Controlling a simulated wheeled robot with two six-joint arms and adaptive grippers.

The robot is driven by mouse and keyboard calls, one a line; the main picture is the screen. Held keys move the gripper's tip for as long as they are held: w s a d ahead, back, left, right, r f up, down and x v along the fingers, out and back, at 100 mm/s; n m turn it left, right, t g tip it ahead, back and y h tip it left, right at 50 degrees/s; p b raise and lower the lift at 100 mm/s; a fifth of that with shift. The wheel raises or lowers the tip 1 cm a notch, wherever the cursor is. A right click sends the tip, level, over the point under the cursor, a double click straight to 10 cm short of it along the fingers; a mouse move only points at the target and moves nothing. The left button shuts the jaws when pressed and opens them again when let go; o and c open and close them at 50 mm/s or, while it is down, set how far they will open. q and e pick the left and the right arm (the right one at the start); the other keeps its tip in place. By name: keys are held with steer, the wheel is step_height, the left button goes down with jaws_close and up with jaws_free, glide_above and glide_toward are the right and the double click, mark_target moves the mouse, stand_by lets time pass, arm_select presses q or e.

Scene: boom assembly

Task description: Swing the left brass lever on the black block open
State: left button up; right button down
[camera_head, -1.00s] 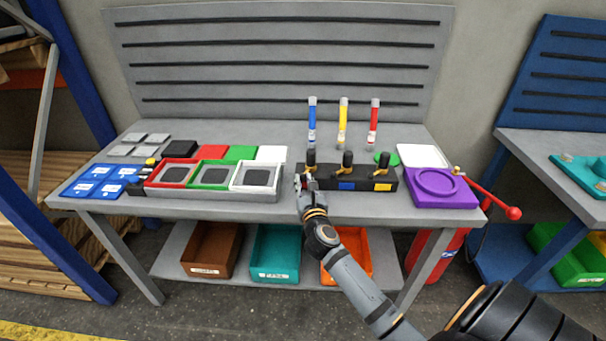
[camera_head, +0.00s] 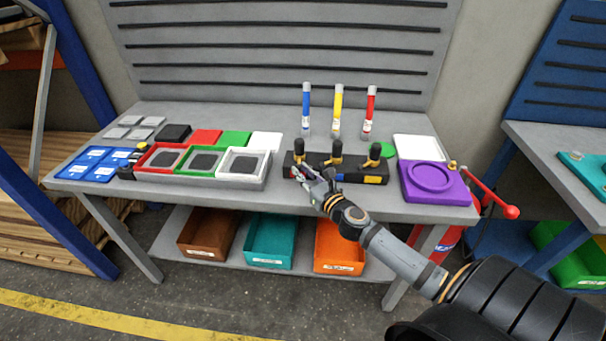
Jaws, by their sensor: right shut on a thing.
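The black block (camera_head: 364,168) stands near the front of the grey bench, with three black-topped brass fittings along it. The left fitting (camera_head: 299,147) is upright at the block's left end. Its brass lever is largely hidden by my gripper. My right gripper (camera_head: 304,173) reaches in from the lower right, against the front of the block below the left fitting. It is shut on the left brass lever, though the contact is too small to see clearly. The middle fitting (camera_head: 337,153) and right fitting (camera_head: 374,154) stand free. My left gripper is out of view.
Blue, yellow and red tubes (camera_head: 338,110) stand behind the block. Framed trays (camera_head: 243,166) sit to its left. A purple fixture (camera_head: 433,181) and a red-handled lever (camera_head: 494,199) are to its right. Bins, including an orange one (camera_head: 339,258), are on the lower shelf.

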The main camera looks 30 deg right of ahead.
steer(key=shift+d+n+y, duration=0.15)
steer(key=shift+n+y, duration=0.15)
steer(key=shift+y, duration=0.1)
steer(key=shift+s+r, duration=0.1)
stand_by(0.3)
steer(key=c, duration=1.2)
jaws_free()
steer(key=shift+d, duration=0.1)
steer(key=shift+s+f, duration=0.2)
steer(key=shift+s, duration=0.05)
steer(key=shift+s+d+r, duration=0.1)
steer(key=shift+s+d, duration=0.05)
steer(key=shift+s, duration=1.6)
steer(key=shift+s+d, duration=0.1)
steer(key=shift+s, duration=1.6)
